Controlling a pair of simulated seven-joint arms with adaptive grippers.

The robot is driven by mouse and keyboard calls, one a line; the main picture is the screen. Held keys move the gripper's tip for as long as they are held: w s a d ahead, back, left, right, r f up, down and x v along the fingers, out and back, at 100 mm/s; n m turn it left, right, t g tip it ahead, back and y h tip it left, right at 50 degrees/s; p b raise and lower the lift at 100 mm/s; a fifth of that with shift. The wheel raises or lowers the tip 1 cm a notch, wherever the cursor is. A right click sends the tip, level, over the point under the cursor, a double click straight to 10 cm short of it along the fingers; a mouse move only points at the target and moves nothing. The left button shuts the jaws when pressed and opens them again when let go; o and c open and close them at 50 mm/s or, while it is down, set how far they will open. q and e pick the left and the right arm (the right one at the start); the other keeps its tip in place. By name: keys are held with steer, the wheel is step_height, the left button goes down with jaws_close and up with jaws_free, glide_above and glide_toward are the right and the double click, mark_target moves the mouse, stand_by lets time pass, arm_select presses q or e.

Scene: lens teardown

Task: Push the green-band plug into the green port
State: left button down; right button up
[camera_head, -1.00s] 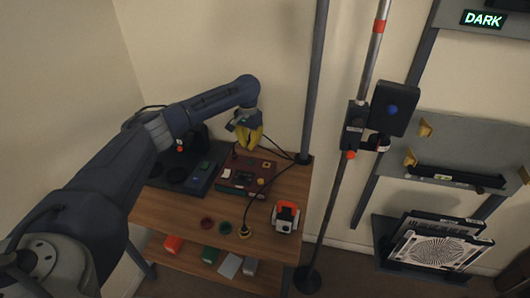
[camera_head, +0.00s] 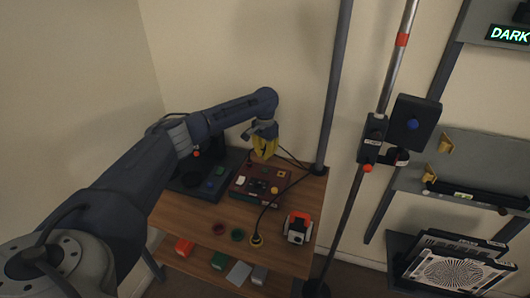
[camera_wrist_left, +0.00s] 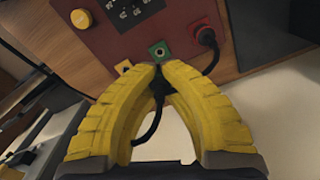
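The dark red box (camera_head: 246,186) stands on the wooden bench, and its panel (camera_wrist_left: 188,15) fills the top of the left wrist view. The green port (camera_wrist_left: 160,50) is a small green square with a dark hole. My left gripper (camera_head: 264,156) has yellow fingers; in the left wrist view its tips (camera_wrist_left: 158,72) close on a black plug (camera_wrist_left: 158,84) with a black cable. The tips are just below the green port in the picture; I cannot tell how large the gap is. The plug's band is hidden by the fingers. My right gripper is not in view.
A red plug (camera_wrist_left: 206,35) with a cable sits right of the green port. A yellow button (camera_wrist_left: 81,18) is at upper left. A dark post (camera_head: 335,90) stands behind.

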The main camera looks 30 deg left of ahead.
mark_target(265, 170)
arm_select(q)
steer(key=shift+f, duration=2.2)
steer(key=shift+f, duration=0.6)
stand_by(0.9)
steer(key=c, duration=1.5)
jaws_free()
step_height(265, 170, up, 12)
steer(key=shift+f, duration=0.1)
